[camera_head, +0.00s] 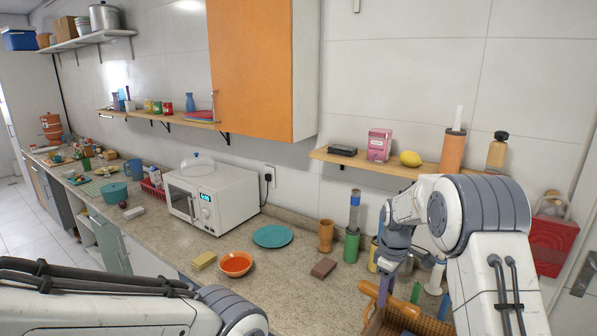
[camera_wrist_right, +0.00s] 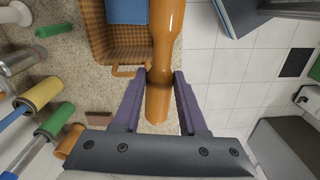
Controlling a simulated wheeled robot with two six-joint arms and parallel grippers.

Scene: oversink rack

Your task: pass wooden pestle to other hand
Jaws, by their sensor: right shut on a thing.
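The wooden pestle (camera_wrist_right: 168,38) is a smooth orange-brown turned piece. In the right wrist view it runs from the top edge down between the purple fingers of my right gripper (camera_wrist_right: 161,76), which is shut on it near its lower end. In the head view the pestle (camera_head: 399,303) lies slanted beneath my right gripper (camera_head: 383,283), above the front edge of the counter at the lower right. My left arm crosses the lower left of the head view; its gripper is out of the picture.
A brown woven basket (camera_wrist_right: 99,38) with a blue item is close beside the pestle. A brown sponge-like block (camera_head: 323,268), an orange bowl (camera_head: 236,264) and a teal plate (camera_head: 272,236) lie on the counter. Jars and cylinders stand behind. A wall shelf (camera_head: 370,165) hangs above.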

